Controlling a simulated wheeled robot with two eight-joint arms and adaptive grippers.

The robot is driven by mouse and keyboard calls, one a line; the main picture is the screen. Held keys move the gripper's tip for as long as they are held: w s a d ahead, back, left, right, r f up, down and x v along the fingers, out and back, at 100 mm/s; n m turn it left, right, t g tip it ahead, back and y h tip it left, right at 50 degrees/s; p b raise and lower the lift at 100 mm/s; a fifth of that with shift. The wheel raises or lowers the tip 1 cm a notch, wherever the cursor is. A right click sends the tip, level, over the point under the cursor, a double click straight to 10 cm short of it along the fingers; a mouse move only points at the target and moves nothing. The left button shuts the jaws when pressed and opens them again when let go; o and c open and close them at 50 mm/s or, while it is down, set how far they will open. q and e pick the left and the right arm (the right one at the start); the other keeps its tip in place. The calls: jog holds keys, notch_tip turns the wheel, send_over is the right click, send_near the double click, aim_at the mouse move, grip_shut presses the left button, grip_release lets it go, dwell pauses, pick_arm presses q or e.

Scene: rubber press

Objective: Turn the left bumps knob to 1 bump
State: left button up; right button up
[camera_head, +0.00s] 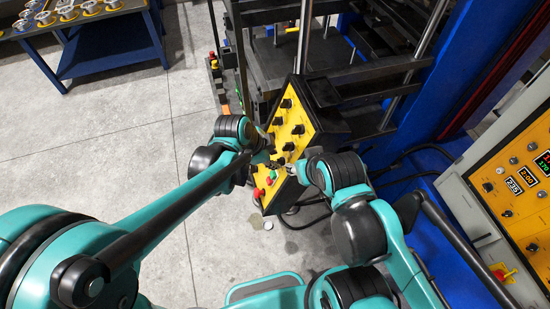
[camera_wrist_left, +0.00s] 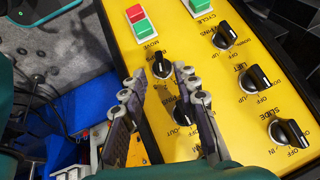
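A yellow control panel (camera_head: 291,113) with several black knobs faces me in the head view. In the left wrist view the panel (camera_wrist_left: 184,22) fills the middle and right. My left gripper (camera_wrist_left: 158,76) is open there, its two fingers spread over a black knob (camera_wrist_left: 161,66) below the MOVE buttons. Gaps show beside this knob; I cannot tell about contact. Another black knob (camera_wrist_left: 184,112) lies between the fingers, partly hidden. The bumps lettering is not clearly legible. In the head view my left gripper (camera_head: 262,157) is at the lower panel. My right gripper (camera_head: 292,169) is close by; its opening is unclear.
Red and green buttons (camera_wrist_left: 139,22) sit near the fingertips. More knobs, including the SLIDE knob (camera_wrist_left: 289,133), are at right. The press frame (camera_head: 330,85) stands behind the panel. A second control cabinet (camera_head: 510,170) is at right. The floor (camera_head: 110,140) at left is clear.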

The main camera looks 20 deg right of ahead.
aim_at(277, 161)
pick_arm(q)
jog(key=x, duration=0.3)
jog(key=shift+w+f, duration=0.2)
jog(key=shift+f, duration=0.05)
jog(key=shift+d+f, duration=0.15)
jog(key=shift+f, duration=0.1)
grip_shut()
